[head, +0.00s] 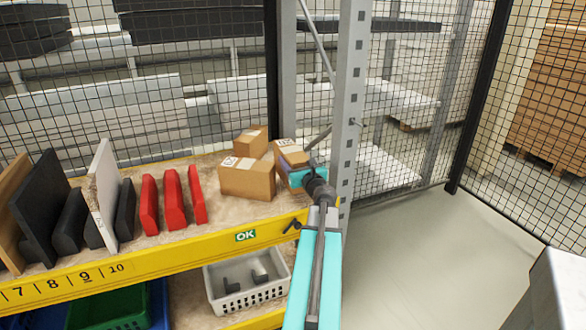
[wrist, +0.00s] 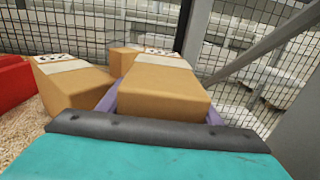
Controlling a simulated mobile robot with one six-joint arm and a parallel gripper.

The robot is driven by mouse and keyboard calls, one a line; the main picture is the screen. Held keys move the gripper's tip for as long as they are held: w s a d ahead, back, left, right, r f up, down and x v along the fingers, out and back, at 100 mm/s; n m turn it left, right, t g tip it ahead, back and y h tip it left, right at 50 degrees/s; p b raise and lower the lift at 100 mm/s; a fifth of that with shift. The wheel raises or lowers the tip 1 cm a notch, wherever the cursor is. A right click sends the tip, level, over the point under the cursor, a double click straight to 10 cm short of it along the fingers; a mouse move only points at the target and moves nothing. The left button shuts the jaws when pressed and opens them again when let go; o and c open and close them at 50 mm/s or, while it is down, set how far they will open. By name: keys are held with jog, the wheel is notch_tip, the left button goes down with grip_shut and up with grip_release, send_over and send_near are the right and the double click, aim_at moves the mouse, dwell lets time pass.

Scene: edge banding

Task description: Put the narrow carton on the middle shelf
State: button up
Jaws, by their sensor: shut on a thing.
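My gripper (head: 303,174) is at the right end of a yellow-edged shelf (head: 160,263), shut on a brown carton with pale tape, which I take for the narrow carton (head: 291,153). In the wrist view, the narrow carton (wrist: 160,88) sits between the purple fingers of my gripper (wrist: 163,100). Its underside is hidden, so I cannot tell whether it touches the shelf. A lower shelf (head: 187,300) shows below; I cannot tell which level is the middle one.
A wider carton (head: 247,179) stands just left of the held one, with another carton (head: 251,142) behind. Red holders (head: 171,200) and upright panels (head: 104,190) fill the shelf's left. A grey upright post (head: 351,100) is close right. A white crate (head: 247,285) stands below.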

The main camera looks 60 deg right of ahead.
jog(key=shift+w+d, duration=0.2)
jog(key=shift+d, duration=0.05)
jog(key=shift+f, duration=1.75)
jog(key=shift+f, duration=0.15)
jog(key=o, duration=1.4)
jog(key=shift+c, duration=0.2)
jog(key=b+v, duration=0.1)
jog(key=v, duration=0.8)
jog(key=shift+a, duration=0.15)
jog(key=shift+s+r+p, duration=0.1)
jog(key=shift+r+p, duration=0.15)
jog(key=shift+p, duration=0.8)
